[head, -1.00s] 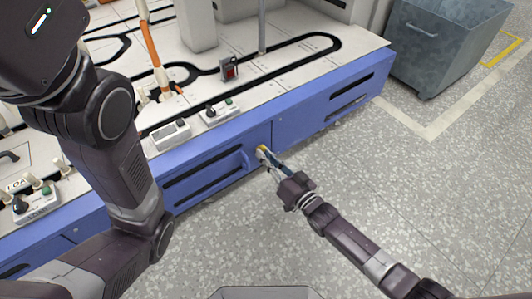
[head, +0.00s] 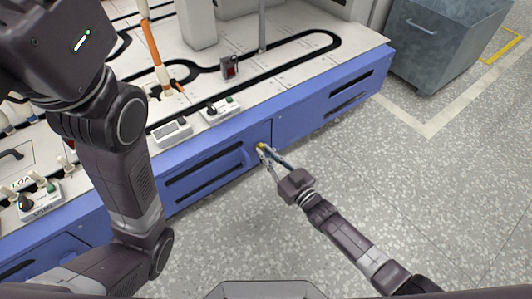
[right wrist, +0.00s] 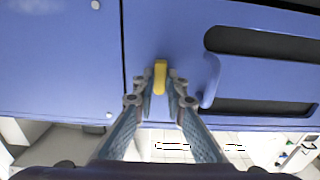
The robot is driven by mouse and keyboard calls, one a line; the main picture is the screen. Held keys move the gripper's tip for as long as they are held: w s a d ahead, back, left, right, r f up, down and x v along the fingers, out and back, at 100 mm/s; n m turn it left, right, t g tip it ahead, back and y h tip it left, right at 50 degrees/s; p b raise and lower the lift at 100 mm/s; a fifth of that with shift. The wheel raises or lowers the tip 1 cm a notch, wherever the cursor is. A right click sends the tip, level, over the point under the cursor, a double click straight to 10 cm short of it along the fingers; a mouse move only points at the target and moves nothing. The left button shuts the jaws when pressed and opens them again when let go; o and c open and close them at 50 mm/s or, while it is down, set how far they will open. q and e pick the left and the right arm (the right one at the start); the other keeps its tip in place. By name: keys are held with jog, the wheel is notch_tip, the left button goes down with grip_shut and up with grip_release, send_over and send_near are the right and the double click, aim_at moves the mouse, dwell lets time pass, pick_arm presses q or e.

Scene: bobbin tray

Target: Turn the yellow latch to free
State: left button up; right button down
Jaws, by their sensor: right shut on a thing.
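The yellow latch (right wrist: 160,77) is a short bar on the blue front panel of the workbench. In the right wrist view it stands upright in the picture, next to the dark seam of the panel. In the head view only a small yellow bit (head: 261,147) of it shows. My right gripper (right wrist: 161,86) is shut on the latch, one fingertip at each side of it. In the head view this gripper (head: 263,152) reaches up to the panel from the lower right. My left arm crosses the left of the head view, and its gripper is not in view.
A blue handle (right wrist: 211,80) and dark slots are beside the latch. The white bench top (head: 290,72) carries a black track, small control boxes and an orange-and-white post (head: 154,50). A grey metal bin (head: 440,42) stands at the upper right. The speckled floor is clear in front.

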jog(key=c, duration=2)
grip_release()
jog(key=shift+o, duration=0.2)
jog(key=v, duration=1.2)
jog(key=shift+r, duration=0.1)
